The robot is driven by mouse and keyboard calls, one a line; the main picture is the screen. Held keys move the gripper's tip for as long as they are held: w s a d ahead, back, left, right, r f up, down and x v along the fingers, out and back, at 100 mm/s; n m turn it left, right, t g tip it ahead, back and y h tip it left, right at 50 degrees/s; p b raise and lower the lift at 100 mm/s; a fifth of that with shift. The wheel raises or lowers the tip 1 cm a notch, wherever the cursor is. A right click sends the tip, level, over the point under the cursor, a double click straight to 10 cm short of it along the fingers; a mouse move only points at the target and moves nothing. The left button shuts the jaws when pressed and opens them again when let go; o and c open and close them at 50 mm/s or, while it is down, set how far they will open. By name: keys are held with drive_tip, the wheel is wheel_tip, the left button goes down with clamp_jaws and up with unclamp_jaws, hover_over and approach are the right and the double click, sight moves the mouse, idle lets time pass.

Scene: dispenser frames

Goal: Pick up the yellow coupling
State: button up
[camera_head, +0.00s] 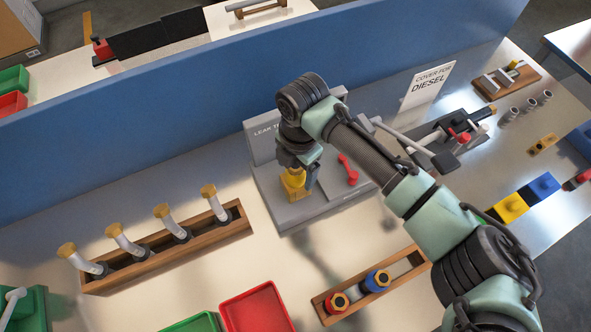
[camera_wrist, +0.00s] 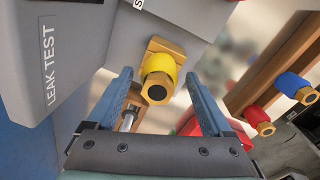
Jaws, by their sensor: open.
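The yellow coupling (camera_head: 294,183) has a yellow collar and brass hex end. It sits at the grey leak test station (camera_head: 290,217). In the wrist view the yellow coupling (camera_wrist: 157,70) shows at the fingertips, its hex end facing the camera, with a brass block behind it. My gripper (camera_head: 300,165) is at the coupling in the head view. In the wrist view my gripper (camera_wrist: 158,84) is open, one blue-grey finger on each side of the coupling with gaps visible. I cannot tell how deep the coupling lies between the fingers.
A wooden rack (camera_head: 328,312) holds a red coupling (camera_head: 337,302) and a blue coupling (camera_head: 377,280). A red lever (camera_head: 348,170) stands on the station, right of the coupling. A wooden rack (camera_head: 200,245) with several brass-tipped tubes lies left. A blue partition (camera_head: 180,105) runs behind.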

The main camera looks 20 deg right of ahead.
clamp_jaws()
idle(0.3)
wheel_tip(320, 180, up, 10)
drive_tip(key=shift+f+b, duration=0.1)
drive_tip(key=shift+b, duration=1.05)
drive_tip(key=shift+r+p, duration=2.15)
drive_tip(key=shift+r, duration=0.75)
